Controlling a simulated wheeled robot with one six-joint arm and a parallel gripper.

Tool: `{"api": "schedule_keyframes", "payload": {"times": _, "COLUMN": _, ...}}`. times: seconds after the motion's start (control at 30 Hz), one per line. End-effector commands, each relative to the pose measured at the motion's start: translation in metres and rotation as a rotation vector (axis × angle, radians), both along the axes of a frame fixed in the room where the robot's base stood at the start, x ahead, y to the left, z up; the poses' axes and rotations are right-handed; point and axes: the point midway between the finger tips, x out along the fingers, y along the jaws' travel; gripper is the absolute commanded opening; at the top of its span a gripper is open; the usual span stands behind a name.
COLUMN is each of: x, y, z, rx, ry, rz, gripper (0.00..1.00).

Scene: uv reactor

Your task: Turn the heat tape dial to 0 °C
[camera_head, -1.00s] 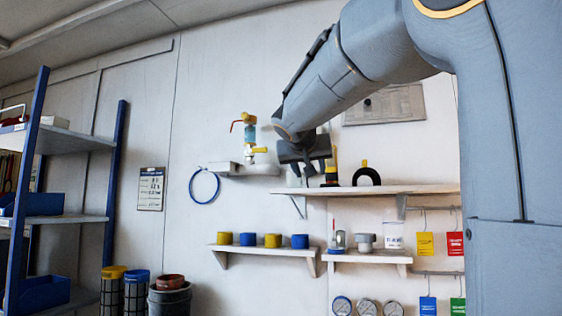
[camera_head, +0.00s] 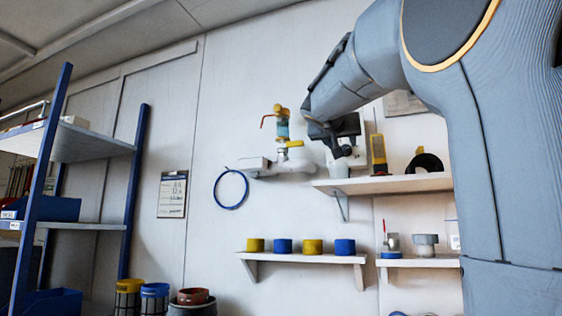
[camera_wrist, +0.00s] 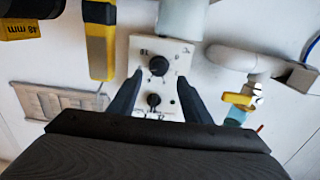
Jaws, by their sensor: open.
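A white control box (camera_wrist: 160,52) with two black knobs shows in the wrist view. The larger knob (camera_wrist: 158,66) sits between my fingertips, and a smaller knob (camera_wrist: 153,100) lies nearer my palm. The print around them is too small to read, so I cannot tell the setting or which knob is for the heat tape. My gripper (camera_wrist: 158,75) is open, one finger on either side of the larger knob; I cannot tell whether it touches. In the head view my gripper (camera_head: 342,140) is at the upper shelf, partly covering the box (camera_head: 359,156).
A yellow and black instrument (camera_head: 378,153) and a black tape roll (camera_head: 424,162) stand beside the box on the upper shelf (camera_head: 400,184). A yellow-handled valve (camera_head: 288,146) is on the wall to the left. A lower shelf (camera_head: 300,257) holds blue and yellow caps.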

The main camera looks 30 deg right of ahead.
Motion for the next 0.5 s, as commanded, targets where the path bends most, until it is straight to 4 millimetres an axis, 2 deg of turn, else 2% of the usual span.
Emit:
{"api": "schedule_keyframes", "payload": {"times": 0.03, "x": 0.005, "y": -0.009, "z": 0.001, "rx": 0.001, "ry": 0.003, "rz": -0.004, "gripper": 0.44}}
{"api": "schedule_keyframes", "payload": {"times": 0.2, "x": 0.021, "y": -0.029, "z": 0.001, "rx": 0.001, "ry": 0.002, "rz": -0.004, "gripper": 0.44}}
{"api": "schedule_keyframes", "payload": {"times": 0.5, "x": 0.034, "y": -0.04, "z": 0.0, "rx": 0.0, "ry": 0.001, "rz": 0.0, "gripper": 0.44}}
